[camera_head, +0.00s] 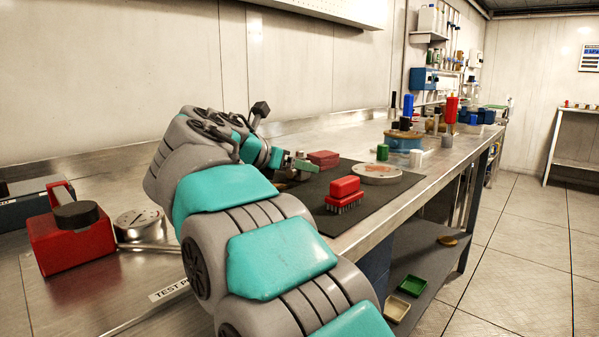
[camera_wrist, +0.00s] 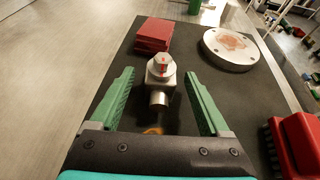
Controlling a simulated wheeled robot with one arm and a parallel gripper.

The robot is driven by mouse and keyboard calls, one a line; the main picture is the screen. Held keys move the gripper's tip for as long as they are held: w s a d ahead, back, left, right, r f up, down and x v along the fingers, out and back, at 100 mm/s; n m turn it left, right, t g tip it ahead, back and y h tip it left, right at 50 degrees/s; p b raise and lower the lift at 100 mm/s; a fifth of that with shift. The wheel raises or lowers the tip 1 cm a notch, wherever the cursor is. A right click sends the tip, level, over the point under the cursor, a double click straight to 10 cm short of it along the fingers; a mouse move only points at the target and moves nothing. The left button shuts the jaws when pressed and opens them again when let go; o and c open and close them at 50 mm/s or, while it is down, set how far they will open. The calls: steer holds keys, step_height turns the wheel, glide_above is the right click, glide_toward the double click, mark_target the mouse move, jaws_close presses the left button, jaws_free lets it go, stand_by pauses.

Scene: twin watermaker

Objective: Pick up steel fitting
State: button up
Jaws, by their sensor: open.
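The steel fitting (camera_wrist: 160,72) lies on the black mat (camera_wrist: 190,85) in the wrist view. It has a hex end with a red mark and a round stub toward me. My gripper (camera_wrist: 160,90) is open, with one green finger on each side of the fitting and a gap on both sides. In the head view my gripper (camera_head: 290,164) is at the far end of my arm, low over the mat, and the fitting there is mostly hidden or too small to make out.
A red block (camera_wrist: 153,35) lies just beyond the fitting. A round metal disc (camera_wrist: 229,48) is at the right, and a red brush (camera_head: 344,195) stands at the mat's near edge. A red box with a black knob (camera_head: 72,240) stands on the bench at left.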

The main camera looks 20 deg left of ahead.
steer(key=shift+x, duration=0.85)
jaws_close()
